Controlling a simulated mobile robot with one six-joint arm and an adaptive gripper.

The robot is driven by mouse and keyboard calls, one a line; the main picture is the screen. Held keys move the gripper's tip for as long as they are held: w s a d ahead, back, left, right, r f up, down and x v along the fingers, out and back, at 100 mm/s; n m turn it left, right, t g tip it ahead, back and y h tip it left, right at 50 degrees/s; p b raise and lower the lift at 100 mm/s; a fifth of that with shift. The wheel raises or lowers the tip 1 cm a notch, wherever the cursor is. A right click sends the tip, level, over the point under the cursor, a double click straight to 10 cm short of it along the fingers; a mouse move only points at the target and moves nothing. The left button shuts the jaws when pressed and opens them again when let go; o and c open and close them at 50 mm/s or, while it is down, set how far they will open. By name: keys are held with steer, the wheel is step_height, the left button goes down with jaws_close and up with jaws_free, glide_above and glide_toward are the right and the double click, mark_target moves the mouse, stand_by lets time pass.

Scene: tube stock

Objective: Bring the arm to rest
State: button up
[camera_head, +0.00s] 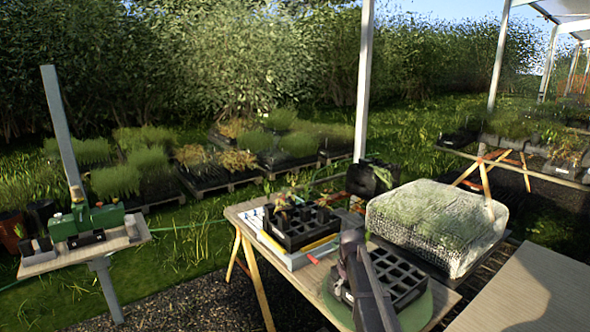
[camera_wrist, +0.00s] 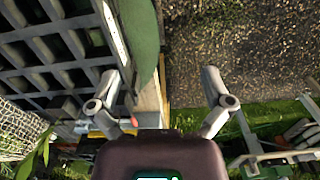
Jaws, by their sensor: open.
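My gripper (camera_wrist: 160,76) is in the wrist view, with its two fingers spread wide and nothing between them. Below it are the edge of the wooden table (camera_wrist: 150,100) and the gravel beyond. A black cell tray (camera_wrist: 40,55) lies to the left of the fingers. My dark arm (camera_head: 366,285) reaches over the table in the head view, in front of the black cell tray (camera_head: 400,278). I cannot make out the fingers in the head view.
The tray sits on a green round mat (camera_head: 415,312). A mesh-covered block (camera_head: 435,225) stands behind it to the right. A black pot tray (camera_head: 300,228) lies on a white tray at the left. A bare tabletop (camera_head: 530,295) is at right.

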steer(key=s+f+m+b, duration=0.2)
steer(key=s+m, duration=0.1)
steer(key=s, duration=1)
steer(key=s+f+m+b, duration=0.3)
steer(key=s, duration=1)
steer(key=shift+s+a+f, duration=0.15)
steer(key=shift+f, duration=0.15)
